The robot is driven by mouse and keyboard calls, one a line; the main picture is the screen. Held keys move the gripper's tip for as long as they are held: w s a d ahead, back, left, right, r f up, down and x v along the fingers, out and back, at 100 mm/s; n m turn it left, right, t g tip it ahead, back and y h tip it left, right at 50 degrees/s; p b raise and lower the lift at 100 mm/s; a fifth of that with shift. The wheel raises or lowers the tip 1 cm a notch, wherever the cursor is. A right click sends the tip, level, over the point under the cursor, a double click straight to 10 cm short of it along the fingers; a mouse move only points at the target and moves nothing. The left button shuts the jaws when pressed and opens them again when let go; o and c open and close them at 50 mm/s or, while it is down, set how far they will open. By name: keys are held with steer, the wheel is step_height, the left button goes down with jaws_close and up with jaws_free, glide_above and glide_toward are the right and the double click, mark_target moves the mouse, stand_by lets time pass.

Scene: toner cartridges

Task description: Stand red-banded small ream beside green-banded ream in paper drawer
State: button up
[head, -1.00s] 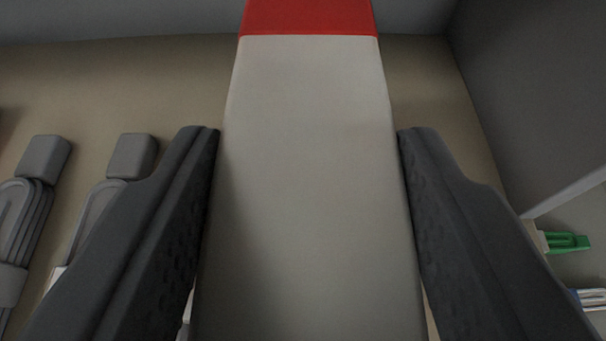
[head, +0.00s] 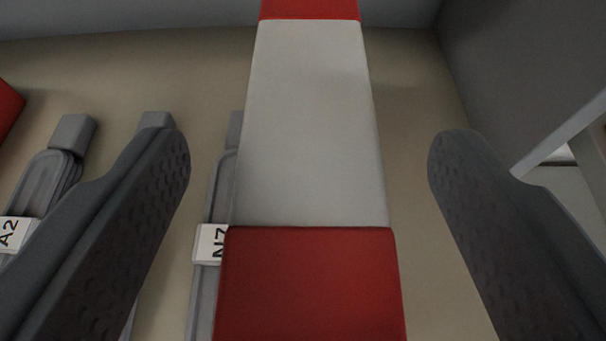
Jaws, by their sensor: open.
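The red-banded ream (head: 312,120) shows in the head view as a long pale block with a red band at its far end and a broad red band at its near end. It lies between the fingers of my gripper (head: 306,140). My gripper is open, with a clear gap between each finger and the ream. I cannot tell what the ream rests on. No green-banded ream shows in view.
Grey cartridges stand or lie at the left on a beige surface (head: 415,90), one labelled A2 (head: 8,233) and one N7 (head: 211,243), partly hidden by the ream. A red thing (head: 8,106) shows at the left edge. A dark grey wall (head: 510,60) rises at the right.

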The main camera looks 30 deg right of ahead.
steer(key=v, duration=0.7)
steer(key=shift+s+a, duration=0.25)
steer(key=shift+s, duration=0.1)
steer(key=shift+r, duration=0.1)
